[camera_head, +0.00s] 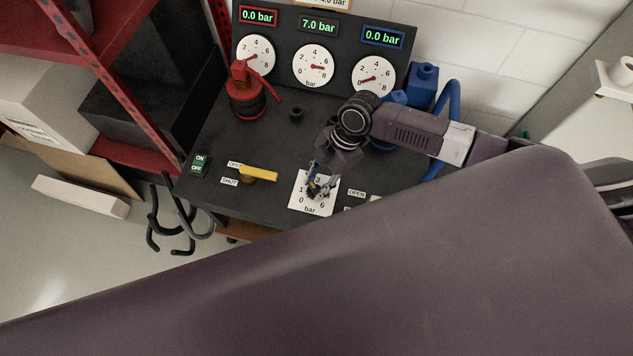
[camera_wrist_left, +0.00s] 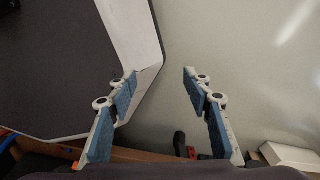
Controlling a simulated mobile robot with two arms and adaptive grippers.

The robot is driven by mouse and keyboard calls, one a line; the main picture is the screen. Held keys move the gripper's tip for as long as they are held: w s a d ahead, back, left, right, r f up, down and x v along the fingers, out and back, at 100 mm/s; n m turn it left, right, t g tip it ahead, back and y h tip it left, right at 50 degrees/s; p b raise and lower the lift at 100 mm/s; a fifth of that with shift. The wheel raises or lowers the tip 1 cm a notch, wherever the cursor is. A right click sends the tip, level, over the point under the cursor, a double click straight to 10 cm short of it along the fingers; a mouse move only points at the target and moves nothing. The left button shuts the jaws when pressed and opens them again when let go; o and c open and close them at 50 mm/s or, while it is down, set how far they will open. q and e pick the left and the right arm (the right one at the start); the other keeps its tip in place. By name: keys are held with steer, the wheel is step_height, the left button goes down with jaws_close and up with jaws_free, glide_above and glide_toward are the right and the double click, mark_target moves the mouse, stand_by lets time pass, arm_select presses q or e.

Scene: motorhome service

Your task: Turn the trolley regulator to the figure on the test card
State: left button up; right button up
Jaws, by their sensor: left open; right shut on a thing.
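The trolley (camera_head: 228,140) has a dark top and an upright gauge panel. Near its front edge is the regulator's white scale plate (camera_head: 303,206), marked in bar. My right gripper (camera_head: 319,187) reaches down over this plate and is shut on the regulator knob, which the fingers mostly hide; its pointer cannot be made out. The test card (camera_head: 328,4) is cut off by the top edge; its figure seems to end in ".0 bar". The middle display (camera_head: 318,25) reads 7.0 bar. My left gripper (camera_wrist_left: 162,74) is open and empty in the left wrist view.
A yellow lever (camera_head: 260,174) lies left of the plate, with OPEN and SHUT labels. A red fitting (camera_head: 244,95) and blue fittings (camera_head: 424,85) stand behind. Red and blue displays read 0.0 bar. Black hooks (camera_head: 178,225) jut out at the front left.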

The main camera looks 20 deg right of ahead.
steer(key=shift+r+m+p, duration=0.15)
steer(key=shift+m+p, duration=0.15)
steer(key=shift+p, duration=0.15)
steer(key=m+t+p, duration=0.1)
steer(key=m+p, duration=0.3)
steer(key=m+t+h+p, duration=0.1)
steer(key=m+p, duration=0.3)
steer(key=p, duration=0.1)
steer(key=m+t+p, duration=0.2)
steer(key=m+p, duration=0.2)
steer(key=p, duration=0.1)
steer(key=shift+s+a+r+h, duration=0.15)
steer(key=shift+s+a+h, duration=0.1)
steer(key=shift+s+h, duration=0.1)
steer(key=shift+m+t+h+p, duration=0.4)
steer(key=shift+m+p, duration=0.5)
steer(key=shift+m, duration=0.3)
steer(key=shift+f+m+h+p, duration=0.25)
steer(key=shift+m+h+p, duration=0.3)
steer(key=shift+m, duration=0.65)
steer(key=shift+t, duration=0.3)
steer(key=shift+w, duration=0.1)
steer(key=o, duration=1.2)
steer(key=shift+c, duration=0.2)
